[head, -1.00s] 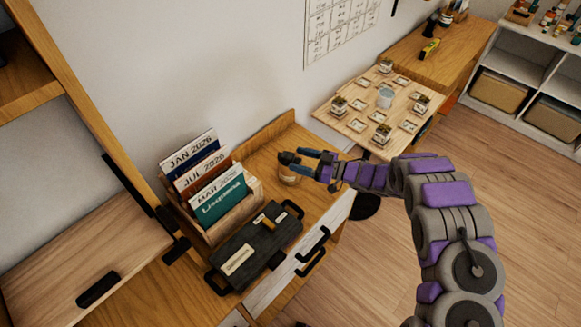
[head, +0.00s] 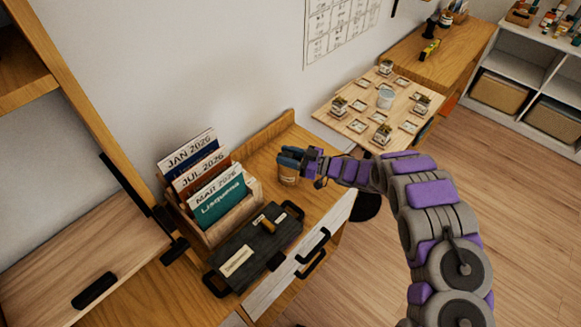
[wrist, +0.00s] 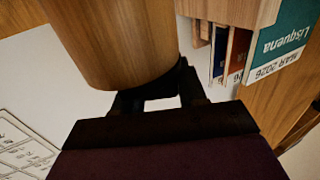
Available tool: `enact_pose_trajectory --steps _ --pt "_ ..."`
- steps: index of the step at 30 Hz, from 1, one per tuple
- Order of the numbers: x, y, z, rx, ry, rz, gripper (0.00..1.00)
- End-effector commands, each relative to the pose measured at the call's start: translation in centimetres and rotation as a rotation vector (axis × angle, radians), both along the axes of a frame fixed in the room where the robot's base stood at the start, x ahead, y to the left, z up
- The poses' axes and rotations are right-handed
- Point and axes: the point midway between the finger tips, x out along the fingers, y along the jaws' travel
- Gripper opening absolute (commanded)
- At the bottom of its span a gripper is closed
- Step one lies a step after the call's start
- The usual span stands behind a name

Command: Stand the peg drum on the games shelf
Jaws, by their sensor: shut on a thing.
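The peg drum, a small wooden cylinder (head: 287,177), is upright at the wooden desk's surface, right of the card holder. My gripper (head: 291,158) reaches in from the right and is shut on its upper part. The fingers hide part of the drum in the head view. In the wrist view the drum's wood-grained side (wrist: 112,40) fills the upper left, against the dark fingers (wrist: 155,92). I cannot tell whether it touches the desk. A white cubby shelf (head: 513,65) with colourful items on top stands at the far right; I cannot tell whether it is the games shelf.
Left of the drum are a wooden holder with calendar cards (head: 217,202) and a black box (head: 255,248) with handles. A low table with small cups (head: 350,122) stands behind, near another wooden cabinet (head: 455,60). A wooden shelf unit (head: 75,110) is at left. Floor at right is clear.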

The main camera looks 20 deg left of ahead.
Motion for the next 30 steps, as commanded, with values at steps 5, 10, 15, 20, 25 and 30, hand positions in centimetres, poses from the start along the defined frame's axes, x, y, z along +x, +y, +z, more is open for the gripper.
enact_pose_trajectory --steps 5,10,15,20,25,30 --pt "0.01 0.05 -0.04 -0.001 0.001 0.0 0.15" --pt "0.02 0.08 -0.07 -0.001 0.001 0.0 0.0" --pt "0.02 0.07 -0.08 -0.001 0.001 0.0 0.0" --pt "0.02 0.07 -0.09 -0.001 0.001 0.0 0.0" --pt "0.04 0.06 -0.08 -0.001 0.001 -0.001 0.0" --pt "0.04 0.06 0.17 -0.001 0.0 -0.001 0.0"
